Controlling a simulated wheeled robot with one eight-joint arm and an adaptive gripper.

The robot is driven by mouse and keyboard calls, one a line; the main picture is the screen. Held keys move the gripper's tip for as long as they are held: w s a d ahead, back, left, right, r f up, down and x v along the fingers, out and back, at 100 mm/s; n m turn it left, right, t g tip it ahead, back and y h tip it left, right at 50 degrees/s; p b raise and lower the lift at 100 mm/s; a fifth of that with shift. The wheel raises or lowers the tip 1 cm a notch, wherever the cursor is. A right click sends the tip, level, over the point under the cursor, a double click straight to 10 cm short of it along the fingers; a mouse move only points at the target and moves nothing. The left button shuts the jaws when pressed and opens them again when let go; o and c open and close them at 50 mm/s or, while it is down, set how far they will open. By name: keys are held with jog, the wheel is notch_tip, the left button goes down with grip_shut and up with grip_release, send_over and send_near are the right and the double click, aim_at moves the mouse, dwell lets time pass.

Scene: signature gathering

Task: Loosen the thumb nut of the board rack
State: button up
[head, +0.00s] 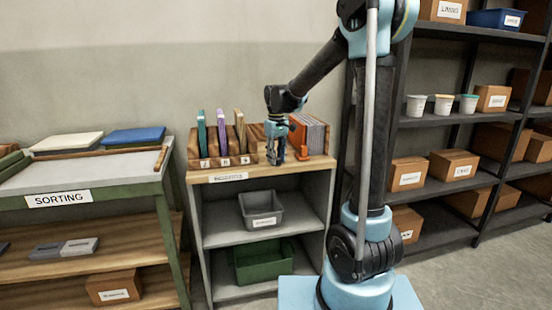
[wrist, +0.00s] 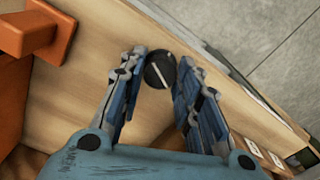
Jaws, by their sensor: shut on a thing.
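A dark round thumb nut (wrist: 160,69) with a pale line across its face sits between my fingertips in the wrist view. My gripper (wrist: 161,75) is shut on it, one finger on each side. In the head view my gripper (head: 277,157) points down at the wooden cabinet top, between two groups of upright boards. The wooden rack (head: 206,163) on the left holds three coloured boards in numbered slots. An orange part (head: 299,137) stands at the right, in front of several grey boards (head: 316,134). The nut is hidden in the head view.
An orange bracket (wrist: 32,35) stands close at the upper left in the wrist view. The cabinet (head: 225,176) holds a grey bin (head: 261,208) and a green bin (head: 262,262). A sorting table (head: 110,176) stands left, dark shelving (head: 450,122) right.

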jog(key=n, duration=0.5)
jog(key=shift+n, duration=0.4)
jog(key=shift+w, duration=0.1)
jog(key=o, duration=1.1)
jog(key=shift+c, duration=0.2)
notch_tip(320, 180, up, 12)
